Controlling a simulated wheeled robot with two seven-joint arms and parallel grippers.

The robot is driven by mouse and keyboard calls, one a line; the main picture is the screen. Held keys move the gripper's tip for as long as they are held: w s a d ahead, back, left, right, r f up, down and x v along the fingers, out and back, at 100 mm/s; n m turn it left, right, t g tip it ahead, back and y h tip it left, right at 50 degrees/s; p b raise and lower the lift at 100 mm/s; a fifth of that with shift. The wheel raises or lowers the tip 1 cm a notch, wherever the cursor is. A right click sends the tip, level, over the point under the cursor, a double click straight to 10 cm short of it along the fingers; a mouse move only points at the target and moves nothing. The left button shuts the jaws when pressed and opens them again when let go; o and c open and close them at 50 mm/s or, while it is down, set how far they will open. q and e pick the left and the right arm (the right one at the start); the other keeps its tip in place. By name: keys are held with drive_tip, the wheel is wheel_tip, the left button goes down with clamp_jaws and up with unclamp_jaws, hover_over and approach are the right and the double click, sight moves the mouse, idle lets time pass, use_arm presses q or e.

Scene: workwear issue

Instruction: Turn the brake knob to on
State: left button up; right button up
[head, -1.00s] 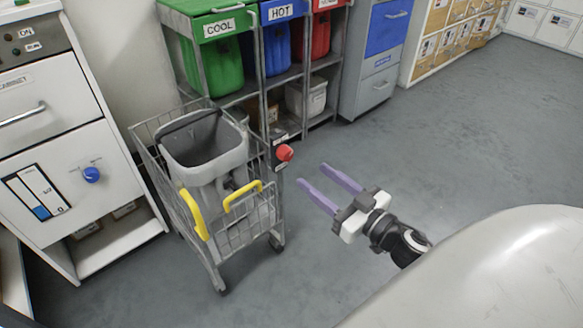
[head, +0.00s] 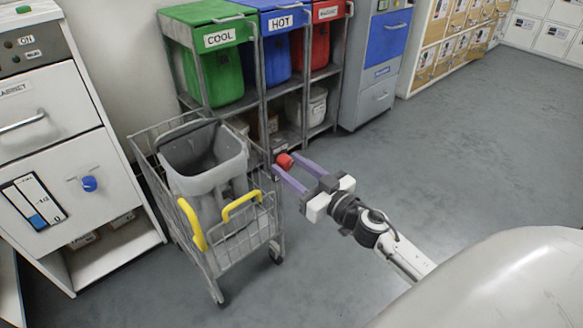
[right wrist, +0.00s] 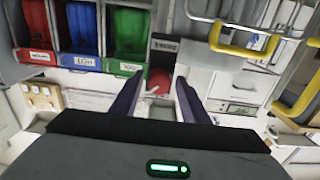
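The red brake knob (head: 284,161) sits on the right side of the wire cart (head: 222,262), near its back corner. In the right wrist view the knob (right wrist: 158,82) shows ahead, between the tips of the two fingers, below a dark label plate (right wrist: 165,46). My right gripper (head: 288,168) is open, with its purple fingers pointing at the knob, one on either side of it in the picture. Whether the fingers touch the knob cannot be told. The setting of the knob is too small to read. My left gripper is not in view.
The cart holds a grey bin (head: 205,165) and has yellow handles (head: 241,206). A white cabinet with a blue knob (head: 89,184) stands at left. Green, blue and red bins (head: 215,75) stand in a rack behind the cart. The floor (head: 460,140) at right is clear.

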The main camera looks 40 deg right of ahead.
drive_tip(key=c, duration=0.8)
